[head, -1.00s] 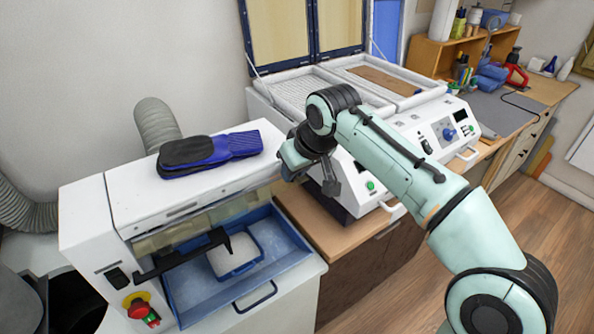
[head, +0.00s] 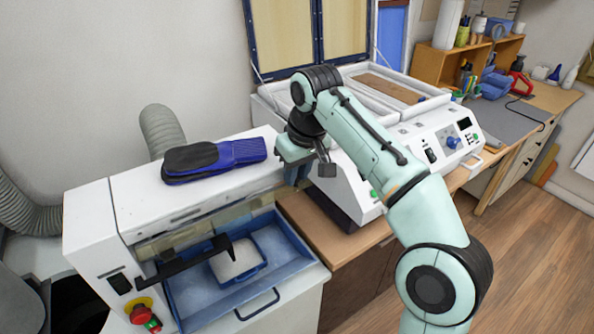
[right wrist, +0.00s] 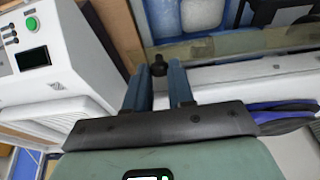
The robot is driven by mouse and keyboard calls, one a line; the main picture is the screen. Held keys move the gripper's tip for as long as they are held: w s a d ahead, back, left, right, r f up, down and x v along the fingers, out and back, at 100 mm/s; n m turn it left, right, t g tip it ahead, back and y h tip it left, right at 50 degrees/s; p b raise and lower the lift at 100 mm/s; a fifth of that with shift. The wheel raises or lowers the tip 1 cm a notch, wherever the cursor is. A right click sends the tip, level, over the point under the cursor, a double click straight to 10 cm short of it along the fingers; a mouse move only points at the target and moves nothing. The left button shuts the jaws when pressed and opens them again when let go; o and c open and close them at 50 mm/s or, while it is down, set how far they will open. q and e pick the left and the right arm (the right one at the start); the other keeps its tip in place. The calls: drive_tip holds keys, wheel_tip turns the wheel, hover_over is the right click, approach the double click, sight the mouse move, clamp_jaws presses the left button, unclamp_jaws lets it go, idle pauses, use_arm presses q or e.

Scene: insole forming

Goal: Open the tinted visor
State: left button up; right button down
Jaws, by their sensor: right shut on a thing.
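The tinted visor (head: 190,236) is a see-through yellowish strip along the front of the white machine at the left, above the blue tray opening. It also shows in the right wrist view (right wrist: 225,47). My right gripper (head: 299,178) is at the visor's right end, beside the machine. In the right wrist view, its two fingers (right wrist: 157,85) point at a small black knob (right wrist: 158,66) by the visor's end and are shut on it. The fingertips are mostly hidden in the head view. My left gripper is not in view.
A blue tray (head: 195,311) with a white block (head: 236,259) lies below the visor, with a black bracket (head: 185,263) in front. Blue and black insoles (head: 213,160) lie on the machine's top. A white heating press (head: 400,140) stands close on the right.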

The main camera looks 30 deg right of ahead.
drive_tip(key=c, duration=1)
unclamp_jaws()
drive_tip(key=shift+w, duration=0.1)
drive_tip(key=shift+r, duration=0.1)
drive_tip(key=v, duration=0.7)
drive_tip(key=shift+r, duration=0.15)
